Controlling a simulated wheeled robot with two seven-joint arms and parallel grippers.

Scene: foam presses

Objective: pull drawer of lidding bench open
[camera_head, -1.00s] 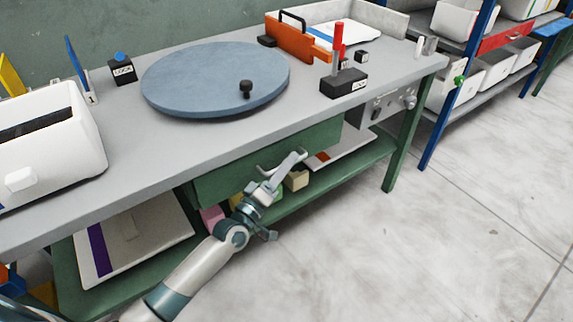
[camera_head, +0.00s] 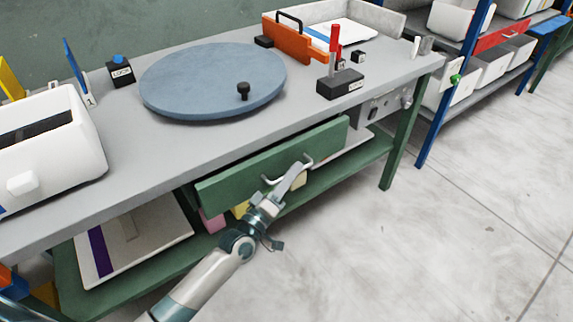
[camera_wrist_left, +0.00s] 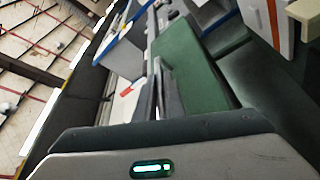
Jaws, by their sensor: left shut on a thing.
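The lidding bench (camera_head: 190,140) has a grey top and green legs. Its green drawer (camera_head: 235,177) sits under the top and stands out a little from the bench, front panel tilted in the head view. A pale bar handle (camera_head: 306,162) is on the drawer front. My left gripper (camera_head: 292,178) is shut on the handle; its fingers hide part of it. In the left wrist view the fingers (camera_wrist_left: 157,92) lie close together beside the green drawer (camera_wrist_left: 190,70). The drawer's inside is barely visible. My right gripper is not in view.
On the bench top are a blue-grey turntable (camera_head: 213,80), a white machine (camera_head: 45,140), an orange part (camera_head: 288,40) and a red-handled lever (camera_head: 336,75). Pale trays and several blocks lie on the green lower shelf (camera_head: 345,163). The floor (camera_head: 440,240) in front is clear.

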